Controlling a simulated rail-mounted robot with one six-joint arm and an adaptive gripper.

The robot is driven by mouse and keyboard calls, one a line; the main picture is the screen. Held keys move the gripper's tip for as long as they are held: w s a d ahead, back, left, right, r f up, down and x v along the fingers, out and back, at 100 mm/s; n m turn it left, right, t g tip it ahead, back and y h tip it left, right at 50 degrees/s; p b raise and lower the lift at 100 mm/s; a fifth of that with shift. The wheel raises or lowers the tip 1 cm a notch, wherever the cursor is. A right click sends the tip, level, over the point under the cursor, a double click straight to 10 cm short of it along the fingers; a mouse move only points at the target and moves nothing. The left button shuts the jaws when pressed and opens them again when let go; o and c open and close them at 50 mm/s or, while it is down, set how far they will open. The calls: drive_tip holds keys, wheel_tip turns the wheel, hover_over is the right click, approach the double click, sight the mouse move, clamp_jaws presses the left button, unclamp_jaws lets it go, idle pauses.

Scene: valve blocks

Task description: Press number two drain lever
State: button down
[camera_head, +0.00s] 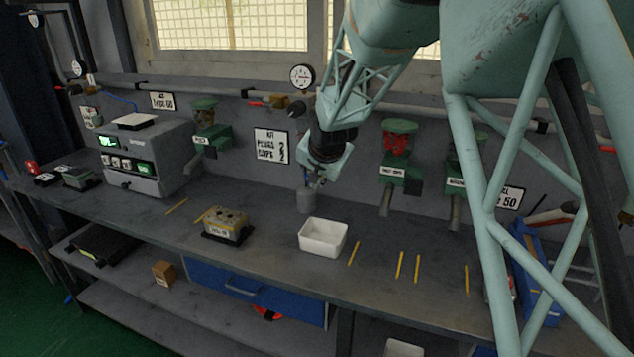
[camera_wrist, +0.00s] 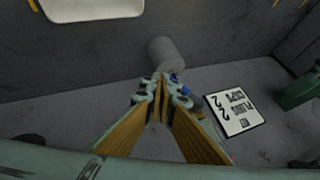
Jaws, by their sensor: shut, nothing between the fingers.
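My gripper (camera_head: 314,182) hangs in front of the back wall, pointing down, just above a grey cylinder (camera_head: 307,201) on the bench. In the wrist view my gripper (camera_wrist: 160,92) is shut and empty, and the cylinder (camera_wrist: 166,54) lies just beyond its tips; I cannot tell whether they touch. Green valve blocks stand on the wall: one at left (camera_head: 210,135), one with a red handwheel (camera_head: 396,152) right of my arm, and one (camera_head: 462,170) partly behind my arm. Their labels are too small to read. I cannot make out the number two drain lever; my arm hides part of the wall.
A wall sign (camera_head: 271,146) hangs left of my gripper and also shows in the wrist view (camera_wrist: 235,112). A pipe with a gauge (camera_head: 301,77) runs above. Yellow strips lie along the front.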

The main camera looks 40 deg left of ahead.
drive_tip(key=shift+s+a+f+b, duration=0.2)
drive_tip(key=shift+a+f+b, duration=0.35)
drive_tip(key=shift+f, duration=0.15)
idle(2.7)
drive_tip(key=shift+w+d+r, duration=0.1)
drive_tip(key=d+r, duration=0.3)
drive_tip(key=d, duration=0.9)
drive_tip(key=shift+s+d+r, duration=0.2)
idle(0.6)
idle(0.7)
